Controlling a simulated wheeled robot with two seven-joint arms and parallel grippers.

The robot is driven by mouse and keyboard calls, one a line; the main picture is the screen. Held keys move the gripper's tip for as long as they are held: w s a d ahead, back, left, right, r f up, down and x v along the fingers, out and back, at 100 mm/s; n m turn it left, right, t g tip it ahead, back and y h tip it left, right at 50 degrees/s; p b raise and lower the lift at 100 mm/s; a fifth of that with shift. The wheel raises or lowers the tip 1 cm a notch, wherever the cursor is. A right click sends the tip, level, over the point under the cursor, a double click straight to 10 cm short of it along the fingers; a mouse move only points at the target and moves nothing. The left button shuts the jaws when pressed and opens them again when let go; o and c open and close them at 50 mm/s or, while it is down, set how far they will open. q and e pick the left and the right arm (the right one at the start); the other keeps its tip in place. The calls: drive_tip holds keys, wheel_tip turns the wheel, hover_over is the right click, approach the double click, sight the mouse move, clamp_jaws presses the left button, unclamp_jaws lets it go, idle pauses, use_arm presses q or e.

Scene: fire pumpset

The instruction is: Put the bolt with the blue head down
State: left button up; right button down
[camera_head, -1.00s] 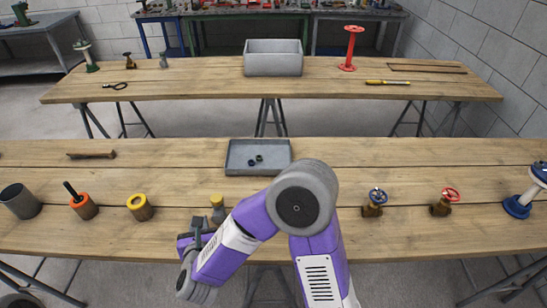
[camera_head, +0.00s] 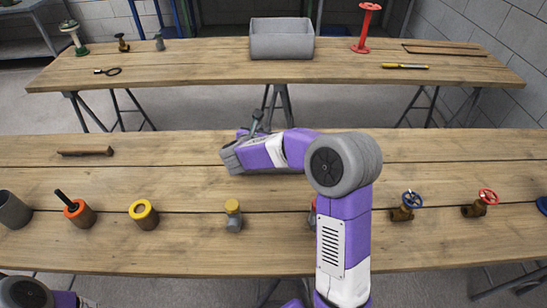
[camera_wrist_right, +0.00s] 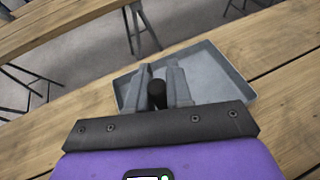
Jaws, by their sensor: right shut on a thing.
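My right gripper (camera_head: 257,122) reaches in over the middle of the near table. In the right wrist view its two grey fingers (camera_wrist_right: 159,86) are shut on a dark, rounded piece (camera_wrist_right: 157,94), of which only a short black part shows. I see no blue head on it, so I cannot tell from its colour whether it is the bolt. The grey tray (camera_wrist_right: 212,68) is beyond and beneath the fingers in that view; whether the piece touches it is unclear. My left gripper is out of view.
A yellow-topped grey piece (camera_head: 233,214), a yellow-ringed cup (camera_head: 143,213), an orange-ringed cup (camera_head: 78,212) and a blue-wheeled valve (camera_head: 405,206) stand along the near table (camera_head: 450,160). The far table holds a grey bin (camera_head: 282,40).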

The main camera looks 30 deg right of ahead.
drive_tip(key=d, duration=0.4)
drive_tip(key=shift+m+g+h, duration=0.3)
drive_tip(key=shift+m+h, duration=0.1)
drive_tip(key=f+b, duration=0.1)
drive_tip(key=f, duration=0.2)
drive_tip(key=f+b, duration=0.1)
drive_tip(key=f, duration=0.2)
drive_tip(key=d+f+b, duration=0.1)
drive_tip(key=f, duration=0.2)
drive_tip(key=shift+f+b, duration=0.15)
drive_tip(key=shift+b, duration=0.2)
drive_tip(key=c, duration=1)
unclamp_jaws()
drive_tip(key=shift+c, duration=0.2)
